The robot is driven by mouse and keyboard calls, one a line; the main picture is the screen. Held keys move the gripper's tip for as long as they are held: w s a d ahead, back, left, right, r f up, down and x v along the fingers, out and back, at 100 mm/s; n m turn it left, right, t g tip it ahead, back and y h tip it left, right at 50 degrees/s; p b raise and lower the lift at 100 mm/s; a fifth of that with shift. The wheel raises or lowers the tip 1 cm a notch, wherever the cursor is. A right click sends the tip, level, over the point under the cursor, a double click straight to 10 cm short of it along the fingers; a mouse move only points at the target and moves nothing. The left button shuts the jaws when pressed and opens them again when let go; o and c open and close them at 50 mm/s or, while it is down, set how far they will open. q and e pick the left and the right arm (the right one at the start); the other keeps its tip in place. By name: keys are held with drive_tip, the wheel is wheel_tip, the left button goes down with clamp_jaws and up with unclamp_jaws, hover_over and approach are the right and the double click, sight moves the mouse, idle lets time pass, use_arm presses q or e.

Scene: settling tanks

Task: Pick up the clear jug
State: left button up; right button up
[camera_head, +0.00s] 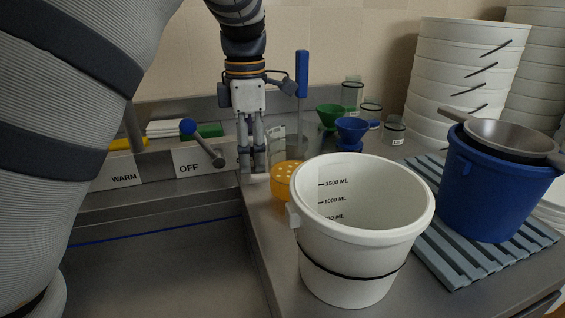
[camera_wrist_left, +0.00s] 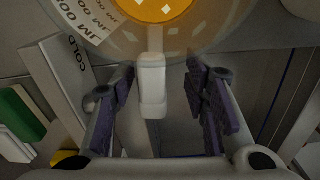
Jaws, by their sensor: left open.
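The clear jug (camera_head: 281,138) stands on the counter just right of my left gripper, partly hidden by it. It is see-through with a printed label, and an orange perforated thing (camera_head: 288,178) shows at its lower part. In the left wrist view the round clear jug (camera_wrist_left: 205,38) fills the top, with its volume marks and the orange disc. A pale upright handle (camera_wrist_left: 152,80) sticks out between my fingers. My left gripper (camera_head: 254,166) points down, open; in the wrist view its fingers (camera_wrist_left: 155,100) stand either side of the handle, with gaps. My right gripper is out of view.
A large white bucket (camera_head: 345,250) stands in front to the right. A blue bucket (camera_head: 480,205) with a metal pan (camera_head: 510,138) sits on a slatted rack (camera_head: 440,262). Green (camera_head: 328,115) and blue (camera_head: 352,128) funnels stand behind. A sunken basin lies left, below OFF and WARM signs.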

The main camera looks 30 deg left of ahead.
sight(251, 176)
use_arm(q)
drive_tip(key=f, duration=0.4)
drive_tip(key=shift+w+a, duration=0.1)
drive_tip(key=shift+a, duration=0.2)
clamp_jaws()
